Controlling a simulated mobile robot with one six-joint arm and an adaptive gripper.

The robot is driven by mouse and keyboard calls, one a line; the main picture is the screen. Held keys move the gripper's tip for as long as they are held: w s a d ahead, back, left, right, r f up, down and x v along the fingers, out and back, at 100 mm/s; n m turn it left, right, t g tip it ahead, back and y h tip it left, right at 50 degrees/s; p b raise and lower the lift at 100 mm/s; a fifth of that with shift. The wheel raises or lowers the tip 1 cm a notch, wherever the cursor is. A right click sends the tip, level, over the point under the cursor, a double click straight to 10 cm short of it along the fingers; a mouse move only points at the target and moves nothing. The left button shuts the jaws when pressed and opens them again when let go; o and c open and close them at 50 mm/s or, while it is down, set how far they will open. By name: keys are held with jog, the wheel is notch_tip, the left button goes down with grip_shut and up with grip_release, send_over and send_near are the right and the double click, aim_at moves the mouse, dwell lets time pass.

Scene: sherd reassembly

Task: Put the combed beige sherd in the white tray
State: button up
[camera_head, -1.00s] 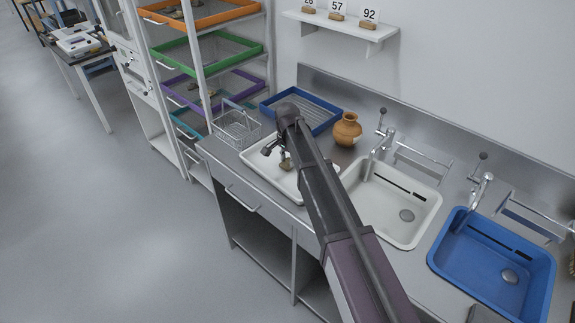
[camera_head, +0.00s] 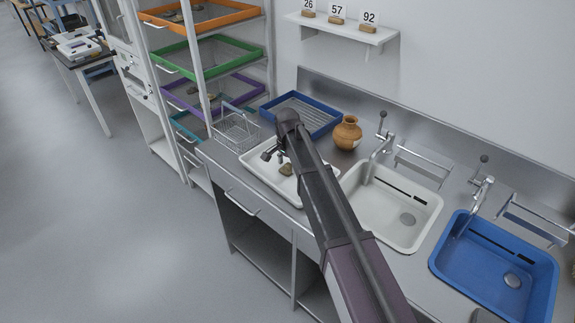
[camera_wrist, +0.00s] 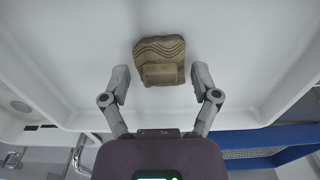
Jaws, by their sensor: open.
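The combed beige sherd (camera_wrist: 160,62) has wavy grooves and lies on the floor of the white tray (camera_wrist: 80,60) in the wrist view. In the head view the sherd (camera_head: 286,169) shows as a small brown piece inside the white tray (camera_head: 262,176). My gripper (camera_wrist: 160,84) is open, with its two fingers apart on either side of the sherd's near edge in the picture. The fingers do not touch the sherd. In the head view my gripper (camera_head: 273,155) is above the tray, partly hidden by my arm.
A blue tray (camera_head: 325,113), an orange-brown pot (camera_head: 347,134) and a wire basket (camera_head: 235,132) stand around the white tray. A white sink (camera_head: 385,215) and a blue sink (camera_head: 490,270) lie to the right. A tap (camera_head: 380,145) rises behind the white sink.

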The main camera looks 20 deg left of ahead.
aim_at(288, 167)
jog(key=shift+r, duration=0.2)
notch_tip(288, 167, up, 12)
jog(key=p, duration=1.2)
dwell(1.1)
jog(key=s+d+n, duration=0.1)
jog(key=s+d, duration=0.4)
jog(key=d, duration=0.9)
jog(key=s+d+n, duration=0.2)
jog(key=s+d, duration=0.4)
jog(key=d, duration=0.9)
jog(key=s+d+n, duration=0.2)
jog(key=s+d, duration=0.3)
jog(key=d, duration=0.9)
jog(key=shift+s+d, duration=0.35)
